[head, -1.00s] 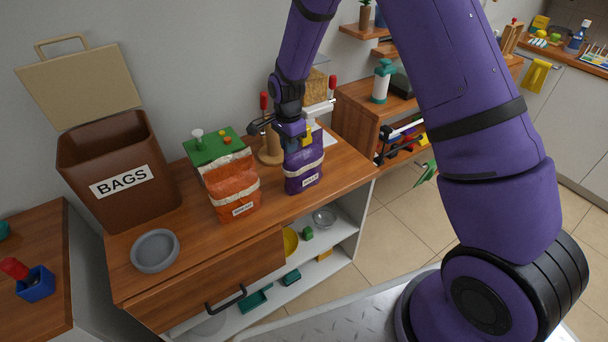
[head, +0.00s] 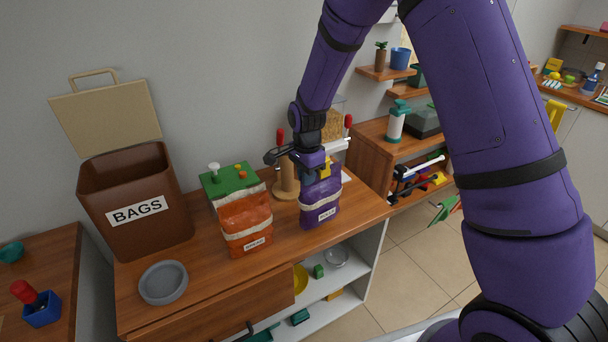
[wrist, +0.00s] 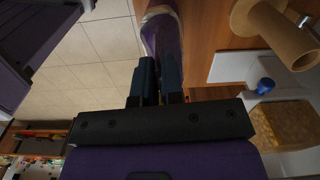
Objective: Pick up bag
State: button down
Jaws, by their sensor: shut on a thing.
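A purple bag (head: 320,204) with a white band and a label stands upright at the right part of the wooden counter. My gripper (head: 309,168) is at its top, with its fingers shut on the bag's upper edge. In the wrist view the purple bag (wrist: 163,45) lies just beyond the closed fingertips (wrist: 158,72). An orange bag (head: 246,222) with a white band stands to its left, apart from it. I cannot tell whether the purple bag's base touches the counter.
A brown bin labelled BAGS (head: 138,205), its lid open, stands at the left. A grey bowl (head: 163,283) sits in front of it. A green box (head: 230,180) is behind the orange bag, and a wooden stand (head: 284,180) is behind my gripper.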

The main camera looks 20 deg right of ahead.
jog(key=s+r, duration=0.1)
jog(key=s, duration=1.2)
jog(key=shift+s+d+r, duration=0.15)
jog(key=shift+s+d, duration=0.15)
jog(key=shift+d, duration=0.15)
